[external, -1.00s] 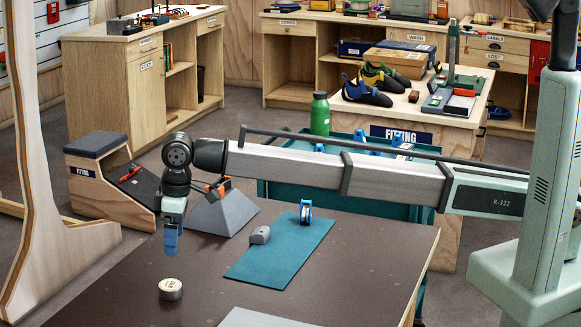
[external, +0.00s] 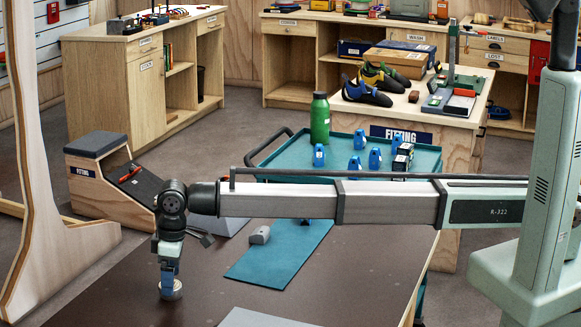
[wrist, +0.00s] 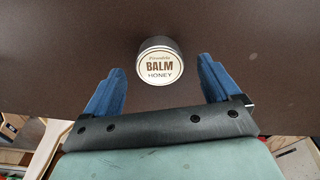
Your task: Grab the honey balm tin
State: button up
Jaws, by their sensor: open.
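The honey balm tin (wrist: 160,62) is a small round silver tin with a cream lid reading "BALM HONEY". It sits on the dark brown table top (wrist: 60,60). In the external view the tin (external: 177,291) is partly hidden by my gripper (external: 168,285), which is right at it from above. In the wrist view my gripper (wrist: 158,78) is open, with one blue finger on each side of the tin and a visible gap to each. The tin lies near the fingertips, and its contact with them is not visible.
A grey wedge lies partly behind my arm. A teal cart (external: 285,158) with a green bottle (external: 320,118) stands behind. The table around the tin is clear.

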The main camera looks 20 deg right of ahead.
notch_tip(320, 180, down, 2)
jog(key=shift+a+f, duration=0.1)
jog(key=c, duration=1.2)
